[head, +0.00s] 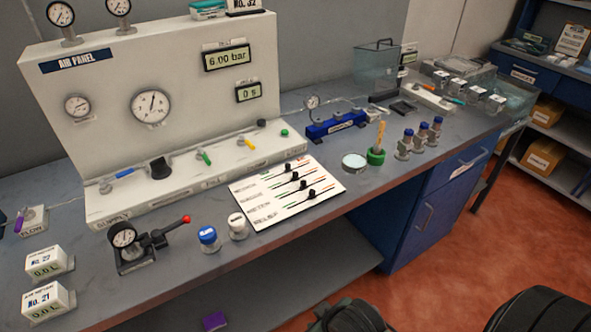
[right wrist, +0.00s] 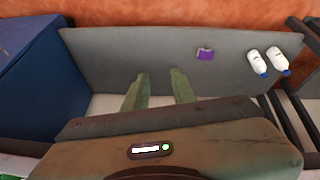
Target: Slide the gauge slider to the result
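A white slider board (head: 325,180) lies flat on the bench in front of the air panel. It has several parallel slots, each with a black slider knob, such as the front knob (head: 311,194) and the back knob (head: 288,168). The knobs sit near the middle to right of their slots. The row labels are too small to read surely. My right gripper (right wrist: 158,90) shows in the right wrist view with its two fingers apart and nothing between them. A grey shelf lies beyond the fingers. It is away from the board. My left gripper is not in view.
The air panel (head: 190,60) reads 6.00 bar and 0 s. In front stand a hand pump with red-tipped lever (head: 160,238), a blue-capped jar (head: 209,238) and a white-capped jar (head: 237,226).

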